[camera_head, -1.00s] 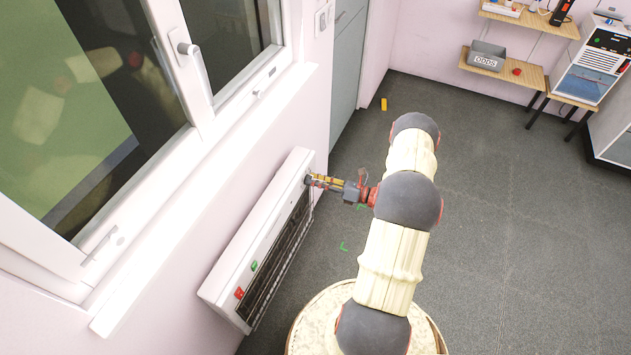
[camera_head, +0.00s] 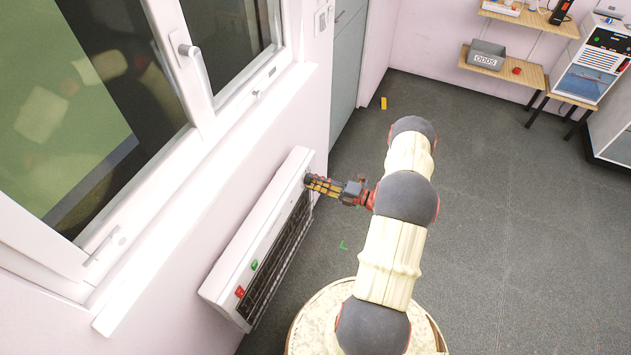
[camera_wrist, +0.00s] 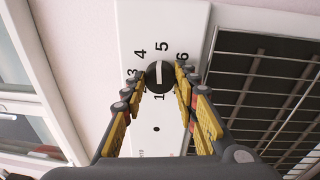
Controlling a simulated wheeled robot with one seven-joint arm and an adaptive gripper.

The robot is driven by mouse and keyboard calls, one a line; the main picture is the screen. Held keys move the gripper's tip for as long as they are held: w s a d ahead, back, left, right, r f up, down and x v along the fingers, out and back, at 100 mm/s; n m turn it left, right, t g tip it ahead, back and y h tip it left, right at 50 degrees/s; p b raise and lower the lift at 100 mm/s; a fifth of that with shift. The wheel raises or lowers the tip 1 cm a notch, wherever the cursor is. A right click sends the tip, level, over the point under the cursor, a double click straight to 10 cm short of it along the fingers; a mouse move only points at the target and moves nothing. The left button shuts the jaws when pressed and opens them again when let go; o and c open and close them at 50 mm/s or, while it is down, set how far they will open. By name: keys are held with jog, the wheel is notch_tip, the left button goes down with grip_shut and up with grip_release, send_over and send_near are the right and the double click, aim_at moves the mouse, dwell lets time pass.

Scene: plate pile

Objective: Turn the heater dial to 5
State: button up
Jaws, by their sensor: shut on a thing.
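The white heater (camera_head: 250,235) is mounted low on the wall under the window, with a dark grille on its side. In the wrist view its round black dial (camera_wrist: 154,78) has a white pointer bar lying in line with the printed 5 above it and a 1 below it. The numbers 3, 4 and 6 also show around the dial. My gripper (camera_wrist: 158,80) has its yellow-padded fingers on both sides of the dial and is shut on it. In the head view my gripper (camera_head: 308,181) meets the heater's far end and hides the dial there.
A red switch (camera_head: 239,292) and a green switch (camera_head: 254,265) sit on the heater's near end. The window sill (camera_head: 215,190) juts out above it. A shelf with a grey ODDS box (camera_head: 486,58) is far off at the right. The grey floor between is mostly clear.

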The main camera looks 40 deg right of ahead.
jog(key=shift+f+m, duration=0.15)
jog(key=shift+m, duration=0.45)
jog(key=o, duration=1.2)
jog(key=shift+c, duration=0.2)
jog(key=shift+s+d, duration=0.1)
jog(key=v, duration=1.1)
jog(key=shift+s, duration=0.35)
jog(key=shift+d, duration=0.15)
